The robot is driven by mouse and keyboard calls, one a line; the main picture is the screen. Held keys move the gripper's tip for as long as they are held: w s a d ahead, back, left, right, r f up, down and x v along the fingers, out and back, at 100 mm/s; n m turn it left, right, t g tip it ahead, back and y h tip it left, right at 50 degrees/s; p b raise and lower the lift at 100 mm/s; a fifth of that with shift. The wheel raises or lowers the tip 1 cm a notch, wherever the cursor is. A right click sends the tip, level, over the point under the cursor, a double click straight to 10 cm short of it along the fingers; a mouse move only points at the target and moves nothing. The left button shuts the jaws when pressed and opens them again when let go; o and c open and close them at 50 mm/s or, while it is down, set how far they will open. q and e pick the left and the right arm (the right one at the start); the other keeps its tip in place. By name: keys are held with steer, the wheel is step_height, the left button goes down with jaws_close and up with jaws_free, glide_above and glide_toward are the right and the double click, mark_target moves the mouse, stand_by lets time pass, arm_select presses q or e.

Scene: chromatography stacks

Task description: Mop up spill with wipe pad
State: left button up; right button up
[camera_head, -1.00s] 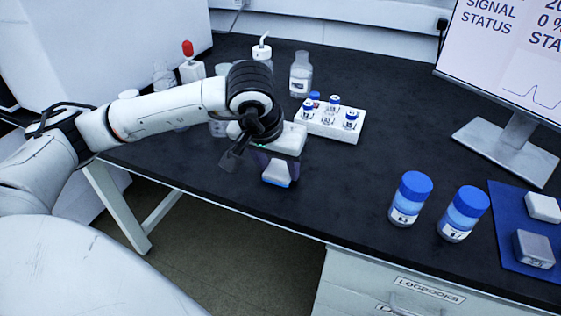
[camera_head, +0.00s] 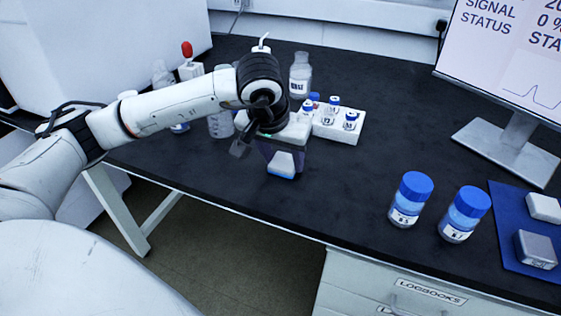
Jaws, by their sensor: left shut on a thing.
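My left gripper (camera_head: 286,152) is shut on a wipe pad (camera_head: 282,168), a small white block with a blue lower edge. It is over the black bench near its front edge, just in front of the white vial rack. I cannot tell whether the pad touches the bench top. My own wrist hides the bench behind it, and I cannot make out a spill on the bench. My right gripper is not in view.
A white vial rack (camera_head: 346,134) with blue-capped vials stands close behind the gripper. A clear bottle (camera_head: 300,76) and other glassware stand further back. Two blue-capped bottles (camera_head: 408,200) (camera_head: 464,214) and a monitor (camera_head: 510,140) are to the right. The bench middle is clear.

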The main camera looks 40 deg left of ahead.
arm_select(q)
steer(key=shift+w+a, duration=0.1)
steer(key=shift+w, duration=0.3)
steer(key=shift+s+d, duration=0.4)
steer(key=shift+d, duration=0.2)
steer(key=shift+s+d, duration=0.35)
steer(key=shift+d, duration=0.25)
steer(key=shift+a, duration=0.1)
steer(key=shift+s+a+b, duration=0.25)
steer(key=shift+a+b, duration=0.05)
steer(key=shift+a, duration=0.65)
steer(key=shift+s+a+b, duration=0.2)
steer(key=shift+a+b, duration=0.1)
steer(key=shift+a, duration=0.6)
steer(key=shift+d, duration=0.15)
steer(key=shift+w+d, duration=0.25)
steer(key=shift+d, duration=0.6)
